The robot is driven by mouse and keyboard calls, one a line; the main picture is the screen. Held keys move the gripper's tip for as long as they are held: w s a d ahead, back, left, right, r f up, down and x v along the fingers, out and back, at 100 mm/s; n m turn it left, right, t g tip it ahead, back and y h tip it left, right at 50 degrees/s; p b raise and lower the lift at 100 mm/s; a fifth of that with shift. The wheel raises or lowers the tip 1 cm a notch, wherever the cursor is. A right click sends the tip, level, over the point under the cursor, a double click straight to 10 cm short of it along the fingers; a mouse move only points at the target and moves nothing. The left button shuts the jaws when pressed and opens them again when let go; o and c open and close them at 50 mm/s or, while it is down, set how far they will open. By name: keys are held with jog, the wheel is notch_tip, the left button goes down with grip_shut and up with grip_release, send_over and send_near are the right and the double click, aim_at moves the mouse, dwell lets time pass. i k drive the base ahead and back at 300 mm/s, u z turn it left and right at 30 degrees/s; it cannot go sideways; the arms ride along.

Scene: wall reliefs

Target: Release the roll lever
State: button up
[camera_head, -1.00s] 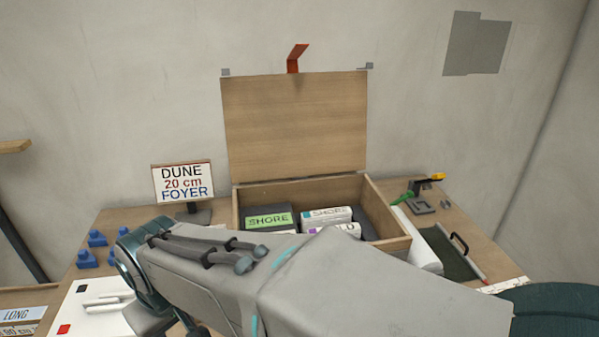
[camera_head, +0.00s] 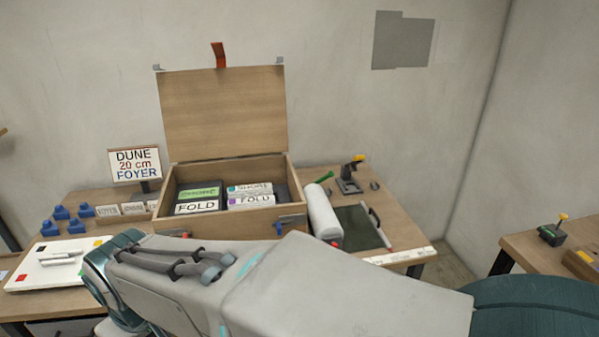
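A small dark lever device with a yellow tip (camera_head: 352,175) stands upright at the back right of the table. It is just behind and to the right of a white roll (camera_head: 322,215), apart from it. I cannot tell for sure whether this is the roll lever. A similar yellow-tipped lever device (camera_head: 553,232) stands on another table at the right. My arm crosses the lower middle of the view, in front of the table. My gripper is not in view, so its state and anything in it are hidden.
An open wooden case (camera_head: 223,170) with labelled boxes stands mid-table. A green-black tray (camera_head: 357,228) lies right of the roll. A white panel (camera_head: 57,264), blue pegs (camera_head: 62,212) and a DUNE sign (camera_head: 135,164) are at the left. A gap separates the two tables.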

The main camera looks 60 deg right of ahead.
aim_at(331, 174)
jog(key=k, duration=0.2)
jog(key=z, duration=2.15)
jog(key=i, duration=0.5)
jog(key=u, duration=0.1)
jog(key=k, duration=1.35)
jog(key=z, duration=0.75)
jog(key=i, duration=1.55)
jog(key=u, duration=0.7)
